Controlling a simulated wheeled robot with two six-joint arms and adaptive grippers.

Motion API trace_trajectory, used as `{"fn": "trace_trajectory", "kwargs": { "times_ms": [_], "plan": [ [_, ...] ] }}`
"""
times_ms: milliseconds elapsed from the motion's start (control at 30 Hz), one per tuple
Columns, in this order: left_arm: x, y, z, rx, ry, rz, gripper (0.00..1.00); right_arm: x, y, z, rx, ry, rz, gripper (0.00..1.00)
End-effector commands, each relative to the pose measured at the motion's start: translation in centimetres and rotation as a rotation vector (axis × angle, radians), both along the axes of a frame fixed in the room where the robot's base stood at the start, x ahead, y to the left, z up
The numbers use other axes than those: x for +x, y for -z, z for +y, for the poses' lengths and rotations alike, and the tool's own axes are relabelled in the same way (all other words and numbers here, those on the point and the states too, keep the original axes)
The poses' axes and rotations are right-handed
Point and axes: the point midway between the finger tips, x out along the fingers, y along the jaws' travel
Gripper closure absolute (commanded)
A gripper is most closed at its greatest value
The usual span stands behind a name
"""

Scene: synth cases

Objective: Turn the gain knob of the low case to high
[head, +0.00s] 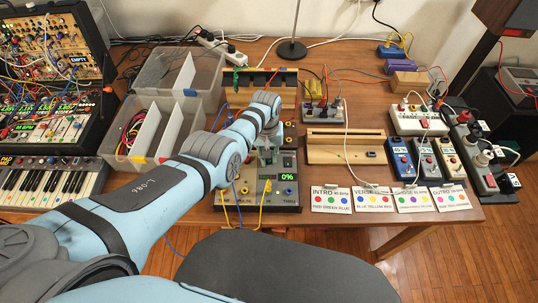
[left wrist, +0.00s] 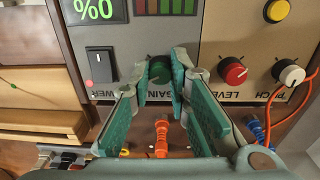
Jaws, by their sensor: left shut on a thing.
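The low case (head: 247,202) lies on the table in the head view, with a small display (head: 289,177) reading 0%. My left gripper (head: 268,158) reaches over the case and hides part of its panel. In the left wrist view the panel is upside down, and the green gain knob (left wrist: 159,73) sits between the fingertips of my left gripper (left wrist: 161,84), which is shut on it. The GAIN label is partly covered by the fingers. My right gripper is not in view.
In the left wrist view a red level knob (left wrist: 232,71), a white pitch knob (left wrist: 290,73) and a black rocker switch (left wrist: 101,68) flank the gain knob. Cables are plugged in along the case edge. A keyboard (head: 50,180) and clear bins (head: 160,130) stand left; song cards (head: 331,199) lie right.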

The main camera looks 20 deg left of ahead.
Motion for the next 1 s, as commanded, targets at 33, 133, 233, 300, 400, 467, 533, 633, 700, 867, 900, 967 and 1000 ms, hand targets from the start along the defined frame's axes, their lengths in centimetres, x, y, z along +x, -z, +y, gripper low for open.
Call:
{"fn": "trace_trajectory", "kwargs": {
  "times_ms": [33,133,233,300,400,467,533,633,700,867,900,967,1000],
  "plan": [
    [-0.1,0.1,0.0,0.0,0.039,0.003,1.0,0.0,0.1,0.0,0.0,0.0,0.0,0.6],
    [-0.1,0.1,0.0,0.0,0.134,0.003,1.0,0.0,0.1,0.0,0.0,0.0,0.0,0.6],
    [-0.1,0.1,0.0,0.0,0.229,0.004,1.0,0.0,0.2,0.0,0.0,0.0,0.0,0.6],
    [-0.1,0.1,0.0,0.0,0.295,0.004,1.0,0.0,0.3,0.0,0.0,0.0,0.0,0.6],
    [0.0,0.1,0.0,-0.001,0.39,0.002,1.0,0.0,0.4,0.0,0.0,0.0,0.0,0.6],
    [0.0,0.1,0.0,-0.001,0.447,0.002,1.0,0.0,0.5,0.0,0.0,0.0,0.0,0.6],
    [0.0,0.1,0.0,-0.001,0.513,0.003,1.0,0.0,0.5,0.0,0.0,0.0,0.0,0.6],
    [0.0,0.1,0.0,-0.001,0.608,0.003,1.0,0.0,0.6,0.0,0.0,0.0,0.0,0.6],
    [0.0,0.1,0.0,-0.001,0.675,0.003,1.0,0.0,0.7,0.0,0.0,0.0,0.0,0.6],
    [0.0,0.1,0.0,-0.001,0.826,0.003,1.0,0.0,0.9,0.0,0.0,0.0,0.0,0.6],
    [0.0,0.1,0.0,-0.001,0.863,0.003,1.0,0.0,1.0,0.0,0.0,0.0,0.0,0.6],
    [0.0,0.1,0.0,0.0,0.916,0.002,1.0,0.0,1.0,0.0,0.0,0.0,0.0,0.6],
    [0.0,0.1,0.0,0.001,0.95,0.002,1.0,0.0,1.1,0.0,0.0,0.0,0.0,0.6]
  ]
}}
